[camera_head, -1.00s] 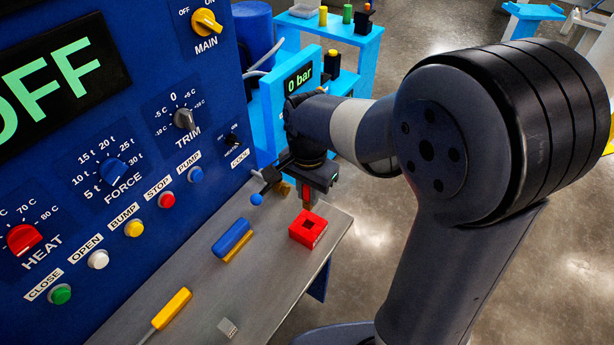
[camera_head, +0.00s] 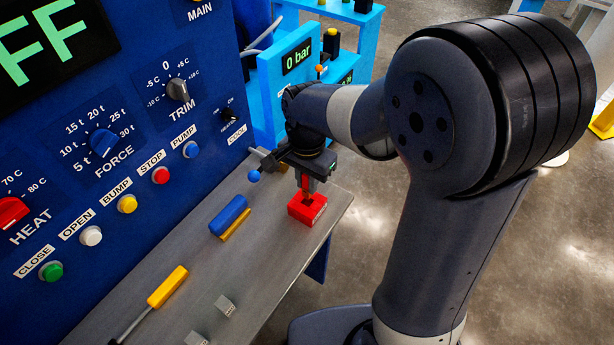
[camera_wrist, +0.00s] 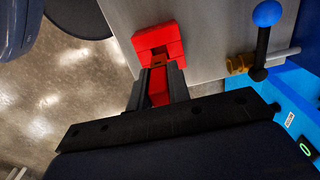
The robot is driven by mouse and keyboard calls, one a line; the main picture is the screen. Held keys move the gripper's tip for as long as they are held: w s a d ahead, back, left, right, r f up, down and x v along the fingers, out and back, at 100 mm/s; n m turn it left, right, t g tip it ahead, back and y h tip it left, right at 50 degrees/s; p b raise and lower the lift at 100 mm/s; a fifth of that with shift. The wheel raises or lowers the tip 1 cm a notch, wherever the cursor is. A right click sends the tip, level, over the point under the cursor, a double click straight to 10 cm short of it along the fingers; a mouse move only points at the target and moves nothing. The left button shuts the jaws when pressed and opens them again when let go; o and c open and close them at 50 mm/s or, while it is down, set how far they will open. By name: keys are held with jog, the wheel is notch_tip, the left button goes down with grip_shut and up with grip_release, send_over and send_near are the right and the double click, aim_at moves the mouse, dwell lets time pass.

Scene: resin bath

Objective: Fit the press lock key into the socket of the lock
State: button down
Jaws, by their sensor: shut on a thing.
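The lock is a red block (camera_head: 305,211) on the grey bench, near its right edge. In the wrist view the lock (camera_wrist: 158,38) lies just beyond the fingertips. My gripper (camera_head: 308,192) points down over the top of the lock, where the socket is. It is shut on the press lock key (camera_wrist: 158,90), a red piece seen between the fingers in the wrist view. The fingers cover the socket in the head view. I cannot tell whether the key's end is inside the socket or just above it.
A brass valve with a blue-knobbed lever (camera_wrist: 267,14) stands close beside the lock. A blue-and-yellow tool (camera_head: 229,216), a yellow-handled screwdriver (camera_head: 168,286) and small grey blocks (camera_head: 225,305) lie on the bench (camera_head: 262,258). The blue control panel (camera_head: 130,100) rises at left.

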jog(key=shift+f, duration=0.65)
jog(key=shift+f+b, duration=1.15)
jog(key=shift+f, duration=0.55)
dwell(1.3)
jog(key=c, duration=1.3)
grip_release()
jog(key=shift+o, duration=0.2)
jog(key=shift+r, duration=0.15)
notch_tip(320, 180, up, 11)
jog(key=shift+f+p, duration=0.15)
jog(key=shift+p, duration=0.3)
notch_tip(320, 180, up, 12)
jog(key=p, duration=1.1)
send_over(307, 193)
jog(key=w, duration=0.1)
